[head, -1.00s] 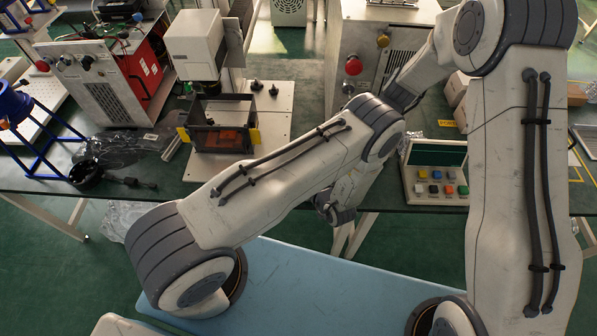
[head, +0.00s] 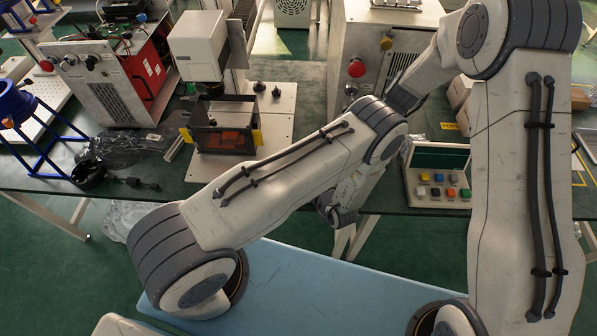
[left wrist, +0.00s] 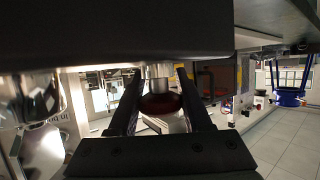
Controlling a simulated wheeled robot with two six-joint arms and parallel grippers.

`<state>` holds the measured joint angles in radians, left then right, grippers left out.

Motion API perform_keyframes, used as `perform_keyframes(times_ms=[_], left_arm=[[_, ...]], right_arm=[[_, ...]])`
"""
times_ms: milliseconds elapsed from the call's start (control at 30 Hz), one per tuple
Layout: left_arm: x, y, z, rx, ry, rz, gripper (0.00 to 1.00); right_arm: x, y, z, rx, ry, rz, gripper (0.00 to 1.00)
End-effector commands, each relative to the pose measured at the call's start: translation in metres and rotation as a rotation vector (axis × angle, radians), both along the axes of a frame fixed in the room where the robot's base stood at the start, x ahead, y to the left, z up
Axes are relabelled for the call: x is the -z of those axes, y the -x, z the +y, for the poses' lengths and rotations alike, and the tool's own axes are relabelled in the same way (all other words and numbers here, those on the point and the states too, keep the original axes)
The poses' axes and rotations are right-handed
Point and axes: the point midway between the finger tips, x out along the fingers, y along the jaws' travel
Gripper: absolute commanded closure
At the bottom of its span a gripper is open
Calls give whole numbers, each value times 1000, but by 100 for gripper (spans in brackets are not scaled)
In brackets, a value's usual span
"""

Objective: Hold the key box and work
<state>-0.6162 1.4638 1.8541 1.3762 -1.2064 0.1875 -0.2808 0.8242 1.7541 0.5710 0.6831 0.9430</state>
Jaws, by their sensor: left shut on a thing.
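The key box (head: 408,190), a pale case with several coloured square keys and a dark green panel, stands on the dark table's front edge, right of centre in the head view. My left forearm hides part of the area beside it. My left gripper (left wrist: 158,100) shows only in the left wrist view. Its two dark fingers are closed about a dark red round thing (left wrist: 162,104) with a metal collar above it. I cannot tell from the picture what this thing belongs to. My right arm shows in the head view, but its gripper does not.
A white press-like machine with a dark open box (head: 222,138) stands left of centre. A cabinet with a red button (head: 356,68) stands behind. Plastic wrap and a black part lie on the table at left. A blue-legged stand (head: 40,125) is at far left.

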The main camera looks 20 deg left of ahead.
Motion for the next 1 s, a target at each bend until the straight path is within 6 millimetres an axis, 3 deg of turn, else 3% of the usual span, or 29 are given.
perform_keyframes(times_ms=[667, 700, 800, 1000], left_arm=[[0, 0, 0, 1, 0, 1, 100], [0, 0, 0, 1, 0, 1, 62], [0, 0, 0, 0, 0, 1, 100], [0, 0, 0, 0, 0, 1, 100]], right_arm=[[0, 0, 0, 0, 0, 0, 50], [0, 0, 0, 0, 0, 0, 50], [0, 0, 0, 0, 0, 0, 50], [0, 0, 0, 0, 0, 0, 50]])
